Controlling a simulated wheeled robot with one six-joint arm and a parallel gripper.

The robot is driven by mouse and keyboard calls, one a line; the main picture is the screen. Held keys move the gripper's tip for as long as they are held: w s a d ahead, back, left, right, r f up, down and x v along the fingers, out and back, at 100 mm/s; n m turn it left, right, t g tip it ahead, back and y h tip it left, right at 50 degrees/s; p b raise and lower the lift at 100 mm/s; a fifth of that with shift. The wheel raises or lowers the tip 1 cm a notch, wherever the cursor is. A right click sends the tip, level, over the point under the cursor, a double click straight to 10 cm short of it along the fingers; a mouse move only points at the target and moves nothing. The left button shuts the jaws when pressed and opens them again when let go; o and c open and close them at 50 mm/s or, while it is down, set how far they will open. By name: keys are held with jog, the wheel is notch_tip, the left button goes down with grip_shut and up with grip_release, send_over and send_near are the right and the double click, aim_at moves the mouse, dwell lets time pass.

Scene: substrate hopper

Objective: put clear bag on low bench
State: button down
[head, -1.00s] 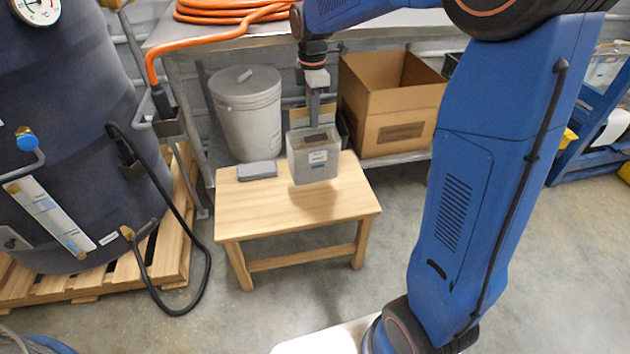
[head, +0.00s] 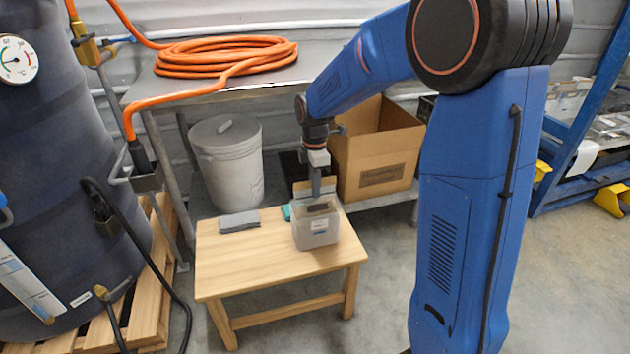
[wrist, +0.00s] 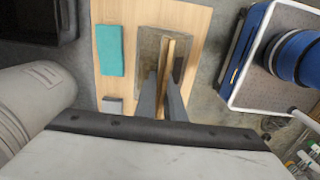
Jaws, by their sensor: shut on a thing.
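My gripper (head: 316,190) points down and is shut on the bag's top. In the wrist view my gripper (wrist: 167,78) closes on a tan strip along the top of the bag (wrist: 148,45), with the bench (wrist: 190,18) below. I cannot tell whether the bag's base touches the bench.
A grey folded pad (head: 239,221) lies on the bench's left, and a teal block (wrist: 110,50) lies beside the bag. Behind stand a grey lidded bucket (head: 228,165) and an open cardboard box (head: 375,170). A dark tank (head: 65,180) stands on a pallet at left.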

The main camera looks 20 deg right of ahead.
jog(key=shift+f, duration=0.4)
jog(key=c, duration=1.8)
grip_release()
jog(key=shift+f, duration=0.1)
jog(key=shift+c, duration=0.2)
